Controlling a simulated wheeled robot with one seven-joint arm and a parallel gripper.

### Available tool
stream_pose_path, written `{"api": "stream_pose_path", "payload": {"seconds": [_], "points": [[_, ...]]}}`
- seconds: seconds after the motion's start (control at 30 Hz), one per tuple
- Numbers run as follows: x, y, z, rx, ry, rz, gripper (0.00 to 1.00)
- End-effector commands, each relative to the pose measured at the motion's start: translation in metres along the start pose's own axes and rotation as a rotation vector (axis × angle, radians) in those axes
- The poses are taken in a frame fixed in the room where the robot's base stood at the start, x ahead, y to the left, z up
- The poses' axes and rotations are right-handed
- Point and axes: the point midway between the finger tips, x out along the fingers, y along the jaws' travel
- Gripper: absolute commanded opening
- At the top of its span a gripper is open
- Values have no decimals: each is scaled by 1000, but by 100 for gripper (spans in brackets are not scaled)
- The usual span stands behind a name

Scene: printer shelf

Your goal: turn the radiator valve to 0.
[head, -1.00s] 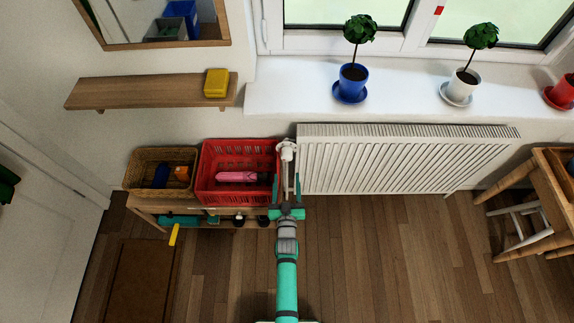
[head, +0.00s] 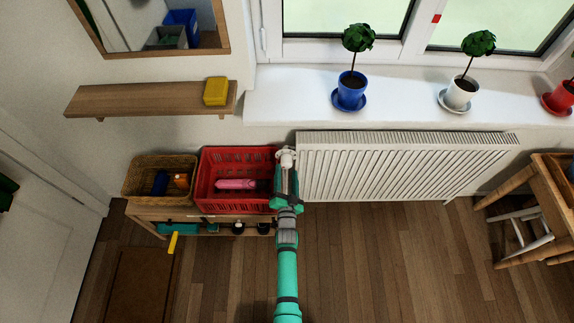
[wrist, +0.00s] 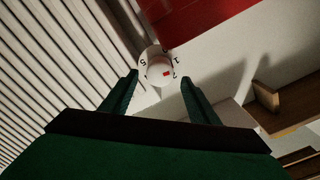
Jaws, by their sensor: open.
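The radiator valve (head: 286,157) is a white knob at the upper left corner of the white radiator (head: 400,165). In the wrist view the valve knob (wrist: 159,69) shows dark numerals around its rim and a red mark on its face. My gripper (wrist: 158,85) is open, its two dark green fingers pointing at the knob, one on each side of the line to it. The knob appears just beyond the fingertips, and I cannot tell whether they touch it. In the head view my gripper (head: 286,175) is just below the valve and partly hides the pipe area.
A red crate (head: 205,160) with a pink item stands close left of the valve, beside a wicker basket (head: 130,175), both on a low wooden bench (head: 150,212). The windowsill (head: 300,95) with potted plants is above. A wooden chair (head: 545,190) stands at right.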

Motion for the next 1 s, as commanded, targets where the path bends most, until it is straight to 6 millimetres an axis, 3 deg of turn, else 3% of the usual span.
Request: {"api": "stream_pose_path", "payload": {"seconds": [0.1,0.3,0.73,0.9,1.0], "points": [[19,0,0,1,0,0,55],[39,0,0,-1,0,1,55],[46,1,0,-1,0,2,55],[45,1,0,-1,0,2,14],[45,1,0,-1,0,2,14]]}}
